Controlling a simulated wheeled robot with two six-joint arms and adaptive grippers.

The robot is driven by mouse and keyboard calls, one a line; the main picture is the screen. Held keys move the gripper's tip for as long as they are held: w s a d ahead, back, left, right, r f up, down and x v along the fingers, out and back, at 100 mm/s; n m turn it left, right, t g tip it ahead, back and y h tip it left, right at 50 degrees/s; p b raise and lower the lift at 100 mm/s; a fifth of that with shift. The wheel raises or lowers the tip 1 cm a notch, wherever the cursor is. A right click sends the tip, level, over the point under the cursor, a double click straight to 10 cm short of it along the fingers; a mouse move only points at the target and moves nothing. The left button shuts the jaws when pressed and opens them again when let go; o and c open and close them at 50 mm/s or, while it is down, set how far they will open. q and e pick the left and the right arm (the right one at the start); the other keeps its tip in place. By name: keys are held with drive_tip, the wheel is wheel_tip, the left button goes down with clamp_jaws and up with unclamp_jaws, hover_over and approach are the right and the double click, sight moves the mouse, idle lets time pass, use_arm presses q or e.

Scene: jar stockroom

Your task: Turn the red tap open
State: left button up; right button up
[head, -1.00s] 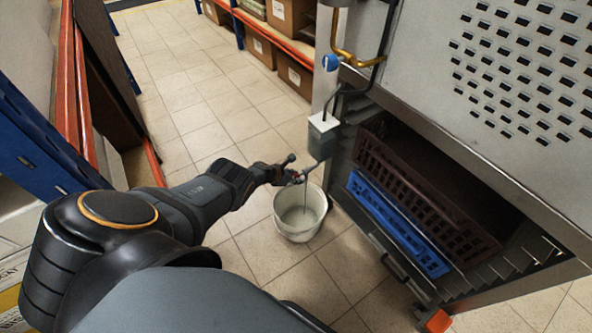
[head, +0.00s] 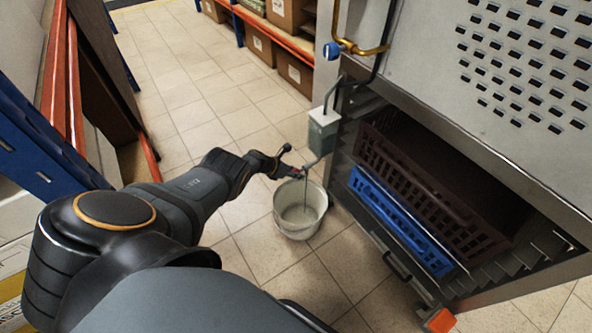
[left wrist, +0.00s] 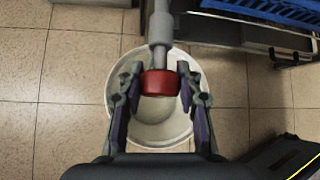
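The red tap (left wrist: 160,84) is a red collar on a grey pipe in the left wrist view. In the head view only a little of its red shows beside my fingers. My left gripper (left wrist: 160,76) has one finger on each side of the red part, and both appear to touch it. In the head view, the left gripper (head: 286,163) is at the end of the pipe, just above the pale bucket (head: 284,226). My right gripper is not in view.
A metal cabinet (head: 430,80) with brass pipework stands at the right. A brown crate (head: 420,185) and a blue crate (head: 400,222) sit in its lower opening. Shelves with boxes (head: 295,72) stand at the back. The tiled floor (head: 195,90) between is clear.

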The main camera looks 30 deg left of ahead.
use_arm(q)
drive_tip(key=o, duration=0.5)
drive_tip(key=shift+c, duration=0.2)
